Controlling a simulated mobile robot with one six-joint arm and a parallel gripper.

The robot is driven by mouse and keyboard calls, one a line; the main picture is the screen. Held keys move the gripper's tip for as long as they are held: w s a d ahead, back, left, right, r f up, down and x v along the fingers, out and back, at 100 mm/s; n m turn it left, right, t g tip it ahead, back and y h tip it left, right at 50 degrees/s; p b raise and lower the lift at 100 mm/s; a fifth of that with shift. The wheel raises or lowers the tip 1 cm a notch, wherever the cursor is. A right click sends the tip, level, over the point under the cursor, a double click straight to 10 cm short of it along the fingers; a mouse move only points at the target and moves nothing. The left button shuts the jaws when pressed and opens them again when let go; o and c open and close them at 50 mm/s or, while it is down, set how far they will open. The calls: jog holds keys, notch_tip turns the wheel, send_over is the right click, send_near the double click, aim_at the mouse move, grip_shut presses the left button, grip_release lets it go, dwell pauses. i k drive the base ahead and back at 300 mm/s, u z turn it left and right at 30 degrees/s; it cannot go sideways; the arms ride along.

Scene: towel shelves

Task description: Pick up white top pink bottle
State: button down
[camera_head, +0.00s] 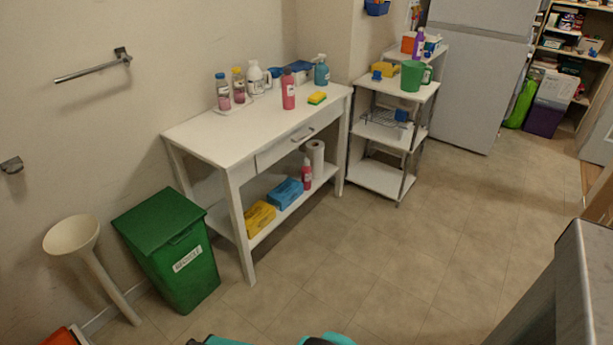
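A pink bottle (289,90) stands upright on the top of the white table, near its middle; its cap looks dark reddish and small, so I cannot tell its true colour. A second pink bottle (307,174) stands on the table's lower shelf, next to a paper towel roll; its top is too small to tell. My gripper is not in view; teal and black parts at the bottom edge look like my arm.
The white table (200,137) stands against the wall, with a yellow sponge (317,98) and other bottles on top. A green bin (180,262) stands at its left. A white shelf cart (378,178) stands at its right. The floor in front is clear; a grey counter (570,290) is at right.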

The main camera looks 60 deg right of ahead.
aim_at(305, 167)
jog(key=u, duration=0.85)
jog(key=i, duration=0.65)
jog(key=u, duration=1.8)
jog(key=k, duration=0.15)
jog(key=z, duration=3.8)
